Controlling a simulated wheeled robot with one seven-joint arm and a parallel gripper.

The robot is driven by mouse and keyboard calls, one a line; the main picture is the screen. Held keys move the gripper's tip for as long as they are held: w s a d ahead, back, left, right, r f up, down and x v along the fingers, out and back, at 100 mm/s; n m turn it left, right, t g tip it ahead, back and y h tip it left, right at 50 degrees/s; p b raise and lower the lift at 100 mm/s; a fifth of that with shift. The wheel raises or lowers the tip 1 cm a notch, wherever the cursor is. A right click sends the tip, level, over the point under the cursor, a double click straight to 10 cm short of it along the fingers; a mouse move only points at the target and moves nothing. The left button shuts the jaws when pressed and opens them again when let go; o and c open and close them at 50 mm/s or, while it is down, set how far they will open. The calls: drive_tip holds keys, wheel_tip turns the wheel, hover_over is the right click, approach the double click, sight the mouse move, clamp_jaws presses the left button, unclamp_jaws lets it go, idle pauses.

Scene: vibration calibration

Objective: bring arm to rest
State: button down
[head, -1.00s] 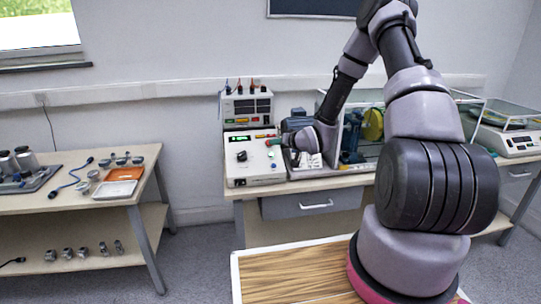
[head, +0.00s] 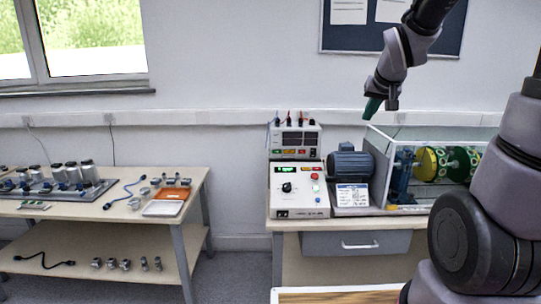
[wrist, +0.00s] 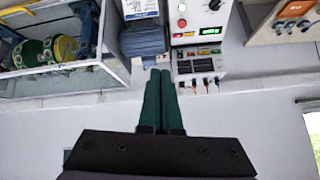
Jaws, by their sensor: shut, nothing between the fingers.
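My gripper (head: 372,107) shows in the head view as green fingers pointing down, raised above the motor and in front of the wall. In the wrist view its two green fingers (wrist: 161,72) lie side by side, closed together with nothing between them. The arm bends up and out of the top of the head view, and part of it stands large at the right. The gripper is apart from the bench equipment below it.
Below my gripper are a control box (head: 299,190) with a knob and buttons, a power unit (head: 296,140), a motor (head: 350,163) and a glass-sided enclosure (head: 400,135). A side table (head: 120,212) with parts and an orange tray (head: 168,195) stands left. Floor between the tables is clear.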

drive_tip(key=s+a+r+m+y, duration=0.1)
drive_tip(key=s+r, duration=0.2)
drive_tip(key=s, duration=0.7)
drive_tip(key=s+a+r+g+y, duration=0.1)
drive_tip(key=s+a+r, duration=0.1)
drive_tip(key=s, duration=0.8)
drive_tip(key=shift+s+r+m, duration=0.2)
drive_tip(key=shift+r+m, duration=0.2)
drive_tip(key=shift+r, duration=0.35)
